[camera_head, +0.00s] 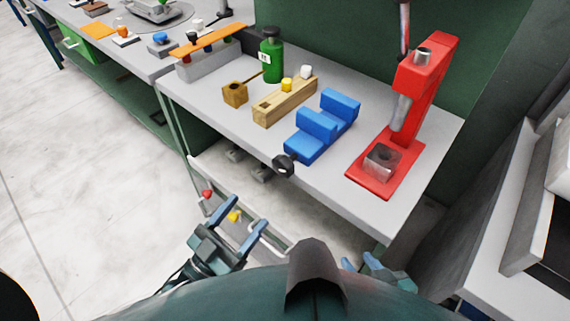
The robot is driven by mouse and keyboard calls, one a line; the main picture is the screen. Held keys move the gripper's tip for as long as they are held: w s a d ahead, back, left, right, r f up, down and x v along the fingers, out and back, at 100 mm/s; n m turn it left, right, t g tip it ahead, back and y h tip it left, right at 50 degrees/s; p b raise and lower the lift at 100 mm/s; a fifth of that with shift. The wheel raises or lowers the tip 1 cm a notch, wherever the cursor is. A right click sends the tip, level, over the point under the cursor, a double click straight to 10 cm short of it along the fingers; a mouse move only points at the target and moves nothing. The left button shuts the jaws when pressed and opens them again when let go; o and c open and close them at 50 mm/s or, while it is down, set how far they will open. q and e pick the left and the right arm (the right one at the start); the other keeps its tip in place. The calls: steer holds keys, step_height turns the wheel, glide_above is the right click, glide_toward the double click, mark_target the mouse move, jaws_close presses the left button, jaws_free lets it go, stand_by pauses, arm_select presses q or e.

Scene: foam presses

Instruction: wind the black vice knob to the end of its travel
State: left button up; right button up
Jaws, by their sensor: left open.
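The blue vice (309,143) stands on the grey bench, with two raised blue jaws and a gap between them. Its black knob (284,165) sticks out at the front end, over the bench's front edge. My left gripper (249,212) is open and empty, below and left of the knob in the picture and apart from it. My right gripper (362,262) shows only partly at the bottom, behind my own body, away from the vice. Its opening cannot be made out.
A red press (415,95) with a metal block (382,160) on its base stands right of the vice. Floor is clear at left.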

mark_target(279, 171)
arm_select(q)
steer(key=p+x, duration=0.1)
steer(key=x, duration=1.2)
steer(key=shift+p, duration=0.35)
steer(key=shift+c, duration=0.2)
